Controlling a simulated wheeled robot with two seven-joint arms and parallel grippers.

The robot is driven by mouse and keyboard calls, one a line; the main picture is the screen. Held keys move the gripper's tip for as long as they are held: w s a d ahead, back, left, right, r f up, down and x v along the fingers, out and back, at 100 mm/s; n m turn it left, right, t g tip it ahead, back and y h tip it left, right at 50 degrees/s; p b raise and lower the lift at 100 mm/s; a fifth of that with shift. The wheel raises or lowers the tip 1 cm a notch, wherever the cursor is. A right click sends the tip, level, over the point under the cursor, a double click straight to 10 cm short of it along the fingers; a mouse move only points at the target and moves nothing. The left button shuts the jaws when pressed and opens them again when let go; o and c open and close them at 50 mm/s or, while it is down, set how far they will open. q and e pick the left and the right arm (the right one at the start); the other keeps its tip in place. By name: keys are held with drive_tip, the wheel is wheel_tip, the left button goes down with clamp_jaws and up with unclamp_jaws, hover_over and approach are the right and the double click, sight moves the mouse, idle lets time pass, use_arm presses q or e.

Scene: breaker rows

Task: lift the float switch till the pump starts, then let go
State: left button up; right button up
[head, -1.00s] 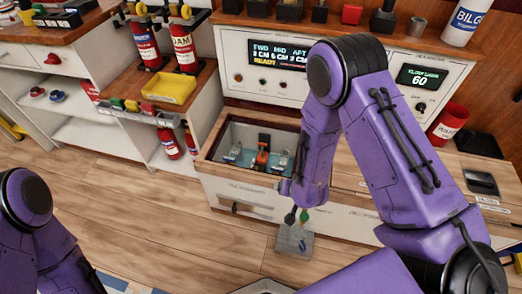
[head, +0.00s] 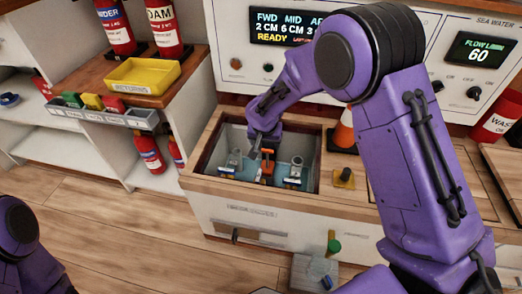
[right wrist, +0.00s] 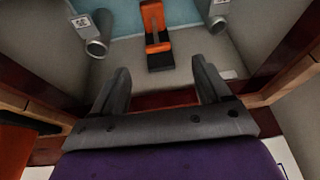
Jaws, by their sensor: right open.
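The float switch, an orange lever-like piece with black parts (head: 267,168), sits in the open sunken bay (head: 312,150) of the bench. It also shows in the right wrist view (right wrist: 153,28), at the top middle between two grey pipe fittings. My right gripper (head: 263,145) is over the bay, just above the switch in the head view. In the right wrist view its two fingers (right wrist: 160,78) are apart with nothing between them, and the switch lies beyond the fingertips. My left gripper is out of view.
Grey pipe fittings (head: 293,173) stand on both sides of the switch. The panel display (head: 280,27) reads READY. A yellow tray (head: 142,74) is at left.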

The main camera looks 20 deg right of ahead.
sight(268, 150)
drive_tip(key=shift+h, duration=0.3)
drive_tip(key=b+x, duration=0.1)
drive_tip(key=x, duration=0.2)
drive_tip(key=b+x, duration=0.2)
drive_tip(key=x, duration=0.1)
drive_tip(key=w+d+b+x, duration=0.1)
drive_tip(key=x, duration=0.2)
drive_tip(key=shift+w+f+b, duration=0.1)
drive_tip(key=shift+b, duration=0.25)
drive_tip(key=shift+w+d+f, duration=0.2)
drive_tip(key=shift+f, duration=0.25)
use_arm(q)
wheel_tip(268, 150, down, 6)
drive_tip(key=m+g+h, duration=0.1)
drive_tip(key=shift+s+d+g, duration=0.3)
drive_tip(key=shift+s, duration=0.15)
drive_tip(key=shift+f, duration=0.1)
use_arm(e)
drive_tip(key=shift+c, duration=0.3)
